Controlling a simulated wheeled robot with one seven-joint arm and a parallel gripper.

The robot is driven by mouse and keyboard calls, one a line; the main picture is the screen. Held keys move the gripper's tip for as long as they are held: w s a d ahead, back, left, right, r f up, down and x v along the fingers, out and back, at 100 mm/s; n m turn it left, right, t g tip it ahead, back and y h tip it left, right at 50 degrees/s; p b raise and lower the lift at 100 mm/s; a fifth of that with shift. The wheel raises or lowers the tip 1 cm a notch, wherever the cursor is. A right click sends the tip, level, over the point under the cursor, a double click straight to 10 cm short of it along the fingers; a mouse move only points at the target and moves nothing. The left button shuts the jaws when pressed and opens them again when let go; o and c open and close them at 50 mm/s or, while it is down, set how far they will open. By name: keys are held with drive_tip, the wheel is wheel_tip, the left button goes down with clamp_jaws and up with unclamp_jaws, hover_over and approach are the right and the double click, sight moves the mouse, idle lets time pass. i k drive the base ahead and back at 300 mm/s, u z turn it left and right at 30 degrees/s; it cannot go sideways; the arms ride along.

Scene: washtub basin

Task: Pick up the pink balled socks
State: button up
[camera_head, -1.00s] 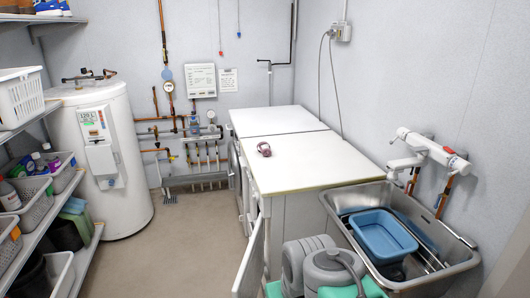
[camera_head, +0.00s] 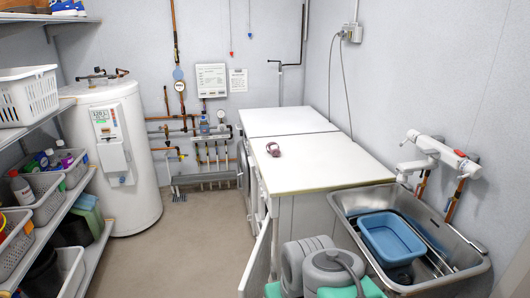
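The pink balled socks (camera_head: 273,149) are a small dusky-pink bundle with darker parts. They rest on the white countertop (camera_head: 318,171), near its left edge and toward the back of the nearer section. Nothing touches them. Grey and green rounded links of my arm show at the bottom centre, well in front of the socks. My gripper is not in view, so its opening cannot be seen.
A metal basin (camera_head: 341,202) holding a blue tub (camera_head: 392,239) stands right of the countertop, below a white wall tap (camera_head: 437,152). An upright white panel (camera_head: 257,262) stands near the counter's front. Shelves with baskets (camera_head: 28,97) and a white boiler (camera_head: 112,157) are left. The middle floor is clear.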

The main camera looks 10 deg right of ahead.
sight(274, 149)
drive_tip(key=u, duration=0.6)
drive_tip(key=i, duration=2.1)
drive_tip(key=z, duration=0.45)
drive_tip(key=i, duration=1.85)
drive_tip(key=z, duration=0.05)
